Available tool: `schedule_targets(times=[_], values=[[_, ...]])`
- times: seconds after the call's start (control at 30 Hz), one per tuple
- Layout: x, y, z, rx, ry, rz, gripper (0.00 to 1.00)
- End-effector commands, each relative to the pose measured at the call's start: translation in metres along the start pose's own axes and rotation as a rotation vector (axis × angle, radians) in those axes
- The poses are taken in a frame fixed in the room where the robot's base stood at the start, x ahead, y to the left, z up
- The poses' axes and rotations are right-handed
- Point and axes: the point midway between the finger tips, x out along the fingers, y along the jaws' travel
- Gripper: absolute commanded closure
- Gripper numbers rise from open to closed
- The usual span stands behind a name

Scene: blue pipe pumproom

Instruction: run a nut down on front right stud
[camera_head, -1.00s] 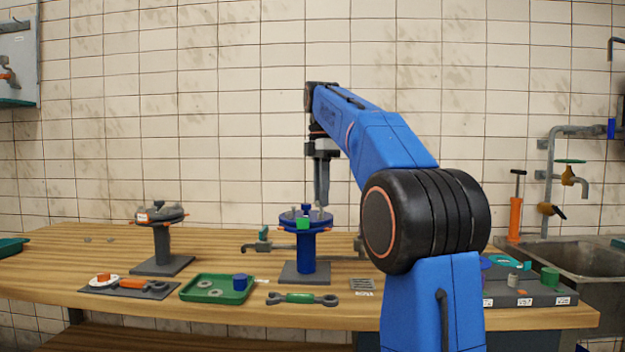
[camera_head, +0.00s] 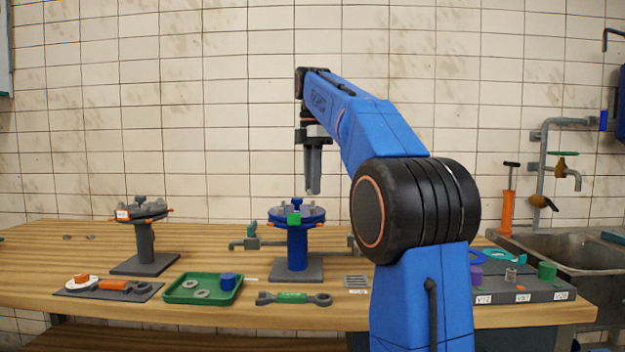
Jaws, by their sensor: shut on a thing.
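The blue flange (camera_head: 277,216) stands on a blue column over a grey base plate at mid-bench. It has short grey studs, a blue piece on top, orange bits at its rim and a green block (camera_head: 294,219) at its front. My gripper (camera_head: 313,192) points straight down just above the right side of this flange. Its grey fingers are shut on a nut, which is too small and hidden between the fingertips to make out. The front right stud lies near or below the fingertips; I cannot tell whether they touch it.
A grey flange stand (camera_head: 145,240) is at left. A green tray (camera_head: 178,299) with washers and a blue piece, a green-handled wrench (camera_head: 292,298) and a dark mat (camera_head: 75,291) lie along the front. A grey labelled block (camera_head: 540,289) and a sink (camera_head: 570,252) are at right.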

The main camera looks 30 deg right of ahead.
Motion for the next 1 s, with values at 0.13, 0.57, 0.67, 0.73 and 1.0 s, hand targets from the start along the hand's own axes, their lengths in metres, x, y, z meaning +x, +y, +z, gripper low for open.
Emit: schedule_targets(times=[0.13,0.57,0.67,0.73,1.0], values=[[0.005,0.000,0.000,0.000,0.000,-0.001,1.00],[0.019,0.000,0.000,0.000,0.000,-0.001,1.00],[0.022,0.000,0.000,0.000,0.000,-0.002,1.00],[0.025,0.000,0.000,0.000,0.000,-0.001,1.00],[0.033,0.000,0.000,0.000,0.000,-0.001,1.00]])
